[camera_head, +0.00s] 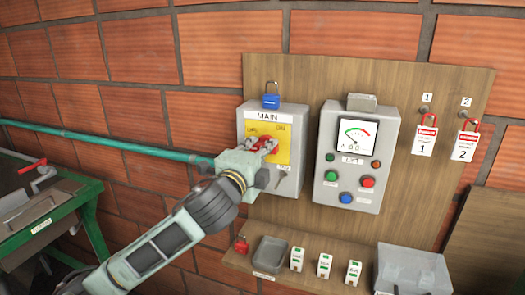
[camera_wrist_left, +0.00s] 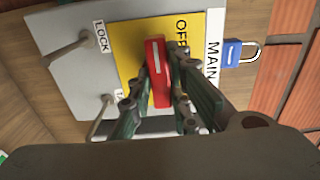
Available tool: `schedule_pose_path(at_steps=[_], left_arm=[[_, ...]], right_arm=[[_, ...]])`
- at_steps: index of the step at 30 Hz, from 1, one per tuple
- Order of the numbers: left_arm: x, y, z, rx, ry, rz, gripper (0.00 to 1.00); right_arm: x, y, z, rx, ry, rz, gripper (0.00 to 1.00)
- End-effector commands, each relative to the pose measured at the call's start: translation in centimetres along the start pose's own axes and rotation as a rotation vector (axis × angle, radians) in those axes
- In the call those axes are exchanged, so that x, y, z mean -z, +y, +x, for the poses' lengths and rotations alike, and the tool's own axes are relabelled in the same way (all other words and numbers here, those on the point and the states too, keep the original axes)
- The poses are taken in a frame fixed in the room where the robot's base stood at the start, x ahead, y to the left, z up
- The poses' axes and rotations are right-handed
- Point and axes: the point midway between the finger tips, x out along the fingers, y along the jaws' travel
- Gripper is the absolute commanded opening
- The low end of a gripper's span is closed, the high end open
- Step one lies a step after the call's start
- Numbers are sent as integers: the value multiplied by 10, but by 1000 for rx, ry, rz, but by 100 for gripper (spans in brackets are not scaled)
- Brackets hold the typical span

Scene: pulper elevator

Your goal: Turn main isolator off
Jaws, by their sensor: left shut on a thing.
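The main isolator is a grey box (camera_head: 243,112) with a MAIN label and a yellow plate (camera_head: 283,155), mounted on the wooden board. OFF is at the plate's left and ON at its right. Its red handle (camera_wrist_left: 158,72) shows in the left wrist view, lying across the plate with a white mark on its face. My left gripper (camera_head: 264,147) is shut on the red handle, one finger on each side; its fingers also show in the left wrist view (camera_wrist_left: 160,85). The gripper partly hides the handle in the head view. My right gripper is out of view.
A blue padlock (camera_head: 271,101) hangs above the box, and LOCK and another peg are beneath the plate. The lift control panel (camera_head: 341,190) stands close to the right. Red padlocks with tags (camera_head: 424,139) hang farther right.

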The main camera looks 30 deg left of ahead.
Motion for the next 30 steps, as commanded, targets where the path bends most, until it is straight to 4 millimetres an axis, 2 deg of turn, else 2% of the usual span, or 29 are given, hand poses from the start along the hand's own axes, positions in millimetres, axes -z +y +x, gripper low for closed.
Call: schedule_pose_path(at_steps=[8, 9, 15, 25, 30], left_arm=[[-1, -3, 0, 7, -1, -5, 0], [-1, -4, 0, 7, -1, -5, 21], [-1, -2, 0, 5, -1, -3, 36], [0, -1, -3, 2, 0, -2, 36], [0, 0, -23, 1, 2, 0, 36]], right_arm=[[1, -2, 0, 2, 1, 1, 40], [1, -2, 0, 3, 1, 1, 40], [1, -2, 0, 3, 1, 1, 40], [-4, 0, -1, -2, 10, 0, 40], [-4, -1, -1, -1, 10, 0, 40]])
